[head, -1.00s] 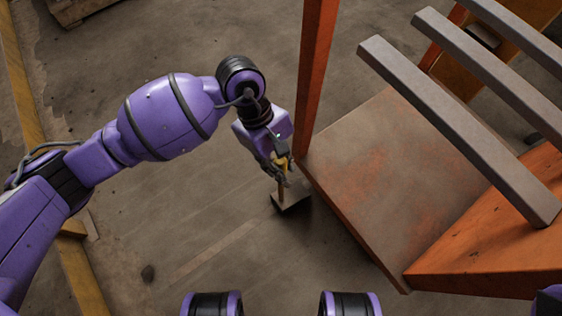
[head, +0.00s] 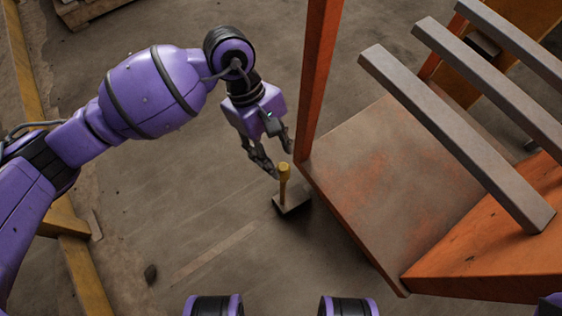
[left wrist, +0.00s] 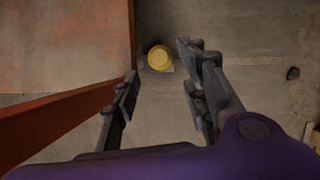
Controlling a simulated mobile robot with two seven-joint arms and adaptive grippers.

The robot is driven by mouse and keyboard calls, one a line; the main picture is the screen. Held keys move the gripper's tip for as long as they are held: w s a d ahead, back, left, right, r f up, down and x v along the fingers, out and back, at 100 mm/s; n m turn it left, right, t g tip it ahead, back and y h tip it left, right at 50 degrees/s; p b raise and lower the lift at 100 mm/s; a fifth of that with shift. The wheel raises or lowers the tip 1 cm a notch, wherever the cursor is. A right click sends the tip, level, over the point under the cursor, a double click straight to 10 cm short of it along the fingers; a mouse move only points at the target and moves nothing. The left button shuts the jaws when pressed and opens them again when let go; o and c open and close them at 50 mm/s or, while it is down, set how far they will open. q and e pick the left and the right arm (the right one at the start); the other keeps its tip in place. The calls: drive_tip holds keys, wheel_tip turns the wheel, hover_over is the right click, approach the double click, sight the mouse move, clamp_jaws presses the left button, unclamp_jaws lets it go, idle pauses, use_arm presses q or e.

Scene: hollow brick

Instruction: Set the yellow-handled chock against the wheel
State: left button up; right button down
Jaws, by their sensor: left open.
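The chock stands on the concrete floor beside the near-left edge of the orange cart, its yellow handle (head: 284,172) upright on a flat grey-brown base (head: 292,204). My left gripper (head: 282,165) is open and empty, just above and behind the handle. In the left wrist view the round yellow handle top (left wrist: 159,58) shows between and beyond the spread fingertips (left wrist: 156,60), apart from them. No wheel can be made out next to the chock; the cart deck (head: 370,185) may hide it. My right gripper is not in view.
The cart's orange upright post (head: 318,75) rises close to the right of my left gripper. Grey bars (head: 455,135) span above the deck. A yellow beam (head: 85,275) lies along the left, and a pallet (head: 85,10) sits at the top left. Floor left of the chock is mostly clear.

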use_arm(q)
drive_tip(key=p+v, duration=0.1)
drive_tip(key=v, duration=0.4)
drive_tip(key=shift+r, duration=0.15)
idle(0.3)
